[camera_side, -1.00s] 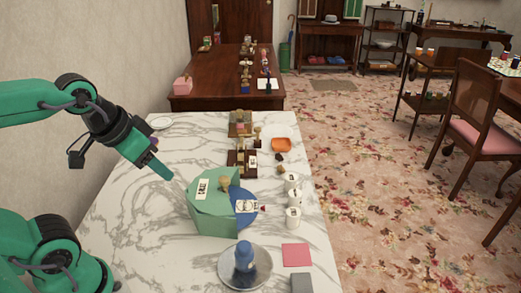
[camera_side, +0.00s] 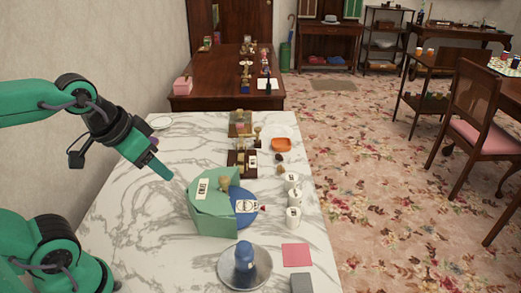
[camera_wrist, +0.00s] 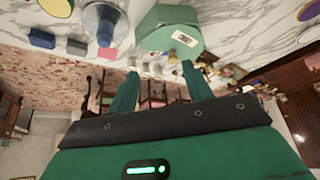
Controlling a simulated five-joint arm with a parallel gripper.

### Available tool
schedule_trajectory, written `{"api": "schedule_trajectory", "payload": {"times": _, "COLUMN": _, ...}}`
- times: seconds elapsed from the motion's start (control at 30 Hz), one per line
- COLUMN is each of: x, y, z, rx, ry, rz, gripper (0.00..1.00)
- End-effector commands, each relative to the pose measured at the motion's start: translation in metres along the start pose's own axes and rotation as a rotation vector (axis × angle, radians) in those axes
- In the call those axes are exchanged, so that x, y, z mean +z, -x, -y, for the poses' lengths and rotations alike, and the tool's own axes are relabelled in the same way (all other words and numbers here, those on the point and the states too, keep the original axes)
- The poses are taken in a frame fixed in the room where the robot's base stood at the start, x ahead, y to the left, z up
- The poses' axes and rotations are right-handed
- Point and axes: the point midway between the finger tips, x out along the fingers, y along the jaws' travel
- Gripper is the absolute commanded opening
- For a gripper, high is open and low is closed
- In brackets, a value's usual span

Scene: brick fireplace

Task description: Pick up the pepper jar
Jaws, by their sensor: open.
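Three white jars with dark marks stand in a row near the table's right edge: a front jar (camera_side: 293,218), a middle jar (camera_side: 295,198) and a back jar (camera_side: 291,181). Their labels are too small to read, so I cannot tell which is the pepper jar. Small white jars (camera_wrist: 172,58) also show beyond the fingers in the wrist view, which looks upside down. My gripper (camera_side: 164,172) is open and empty, above the table's left part, left of the green box and well away from the jars. Its two fingers (camera_wrist: 160,88) show apart in the wrist view.
A green box (camera_side: 212,215) with a label stands between my gripper and the jars. A blue item (camera_side: 244,256) stands on a silver plate (camera_side: 227,273) in front. A pink square (camera_side: 296,255) and an orange dish (camera_side: 281,145) lie right.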

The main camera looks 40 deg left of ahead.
Motion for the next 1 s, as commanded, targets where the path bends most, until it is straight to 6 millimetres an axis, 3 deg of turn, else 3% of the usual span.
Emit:
{"api": "schedule_trajectory", "payload": {"times": 0.2, "x": 0.0, "y": 0.0, "z": 0.0, "rx": 0.0, "ry": 0.0, "rz": 0.0, "gripper": 0.5}}
{"api": "schedule_trajectory", "payload": {"times": 0.27, "x": 0.0, "y": 0.0, "z": 0.0, "rx": 0.0, "ry": 0.0, "rz": 0.0, "gripper": 0.61}}
{"api": "schedule_trajectory", "payload": {"times": 0.67, "x": -0.003, "y": 0.0, "z": 0.0, "rx": 0.001, "ry": 0.001, "rz": 0.004, "gripper": 0.61}}
{"api": "schedule_trajectory", "payload": {"times": 1.0, "x": -0.041, "y": -0.005, "z": -0.006, "rx": 0.009, "ry": 0.01, "rz": 0.06, "gripper": 0.61}}
